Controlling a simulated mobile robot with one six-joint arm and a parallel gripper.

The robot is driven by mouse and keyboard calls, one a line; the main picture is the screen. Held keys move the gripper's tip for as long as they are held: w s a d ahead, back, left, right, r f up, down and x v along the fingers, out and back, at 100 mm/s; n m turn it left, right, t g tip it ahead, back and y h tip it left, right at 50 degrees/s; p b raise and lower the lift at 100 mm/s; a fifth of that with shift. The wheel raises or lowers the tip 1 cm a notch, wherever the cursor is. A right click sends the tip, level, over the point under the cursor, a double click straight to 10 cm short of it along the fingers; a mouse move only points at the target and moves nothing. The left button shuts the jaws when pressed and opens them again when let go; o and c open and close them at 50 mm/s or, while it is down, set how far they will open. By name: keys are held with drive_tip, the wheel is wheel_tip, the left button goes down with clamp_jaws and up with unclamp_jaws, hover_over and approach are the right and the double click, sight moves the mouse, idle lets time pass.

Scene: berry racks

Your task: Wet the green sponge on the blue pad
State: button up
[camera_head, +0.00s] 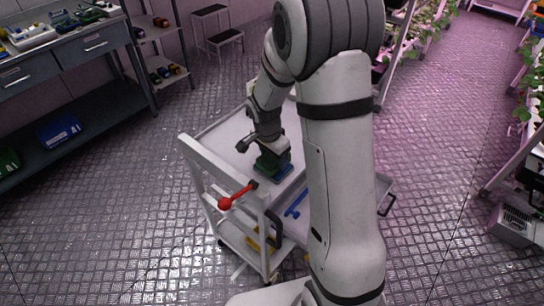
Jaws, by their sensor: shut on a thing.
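My gripper (268,154) points down over the top of a white cart (216,135), partly hidden by my own arm. It is shut on the green sponge (268,163), which shows as a dark green block under the fingers. The blue pad (285,171) shows as a thin blue edge just below and to the right of the sponge. The sponge is over the pad and looks to be on it, but I cannot tell if it is pressed down.
The cart has a red-knobbed lever (225,203) at its near side. A blue tool-like item (296,203) lies right of it. A workbench (70,55) with trays stands at left, plant racks at right.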

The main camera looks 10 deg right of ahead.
drive_tip(key=shift+f+b, duration=0.45)
drive_tip(key=shift+b, duration=0.25)
idle(1.8)
drive_tip(key=shift+r+p, duration=1.9)
drive_tip(key=shift+r, duration=1.65)
